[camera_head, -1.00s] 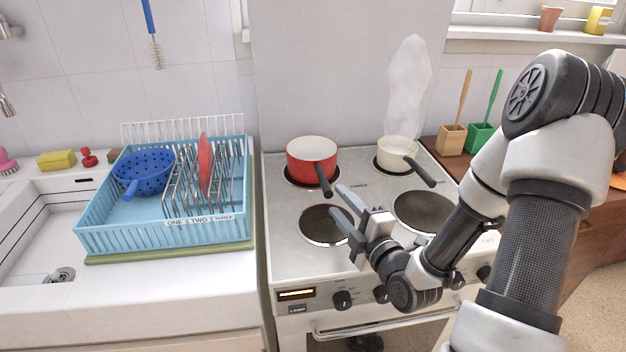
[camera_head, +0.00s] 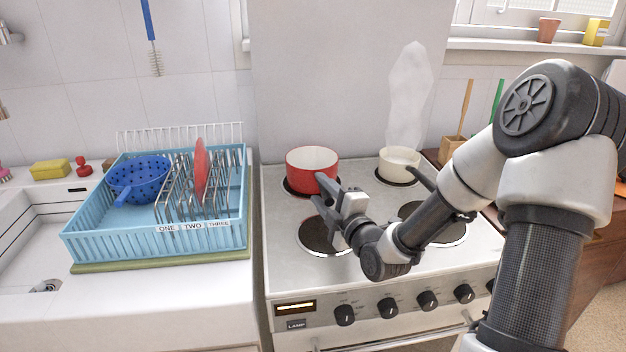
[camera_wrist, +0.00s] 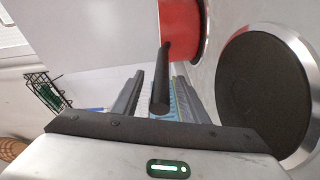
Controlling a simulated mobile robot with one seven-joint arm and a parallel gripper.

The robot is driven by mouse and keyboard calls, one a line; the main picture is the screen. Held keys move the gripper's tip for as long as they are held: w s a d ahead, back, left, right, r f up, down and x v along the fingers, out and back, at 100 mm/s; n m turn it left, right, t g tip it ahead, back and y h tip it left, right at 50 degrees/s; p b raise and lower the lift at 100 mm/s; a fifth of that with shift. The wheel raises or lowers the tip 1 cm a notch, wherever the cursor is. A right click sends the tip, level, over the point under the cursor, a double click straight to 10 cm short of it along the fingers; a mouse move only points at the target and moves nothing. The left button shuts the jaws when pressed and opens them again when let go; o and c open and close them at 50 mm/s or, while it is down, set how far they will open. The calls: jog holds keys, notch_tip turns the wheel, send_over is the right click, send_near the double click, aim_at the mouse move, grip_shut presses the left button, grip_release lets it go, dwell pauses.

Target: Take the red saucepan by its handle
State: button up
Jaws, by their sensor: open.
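The red saucepan (camera_head: 304,166) with a white inside stands on the back left burner of the stove. In the wrist view its red side (camera_wrist: 180,32) is at the top, and its black handle (camera_wrist: 161,80) points down toward my gripper. My gripper (camera_head: 320,190) is at the handle in the head view. In the wrist view my gripper (camera_wrist: 157,90) is open, with the handle's end appearing between its two fingers and apart from both. In the head view the fingers hide most of the handle.
A cream saucepan (camera_head: 399,162) stands on the back right burner, with steam above it. The front left burner (camera_head: 318,237) is bare under my gripper. A blue dish rack (camera_head: 110,240) with a blue colander (camera_head: 140,178) and a red plate (camera_head: 201,170) stands to the left.

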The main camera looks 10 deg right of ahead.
jog(key=shift+x, duration=1)
jog(key=shift+c, duration=0.4)
grip_shut()
jog(key=shift+r, duration=0.25)
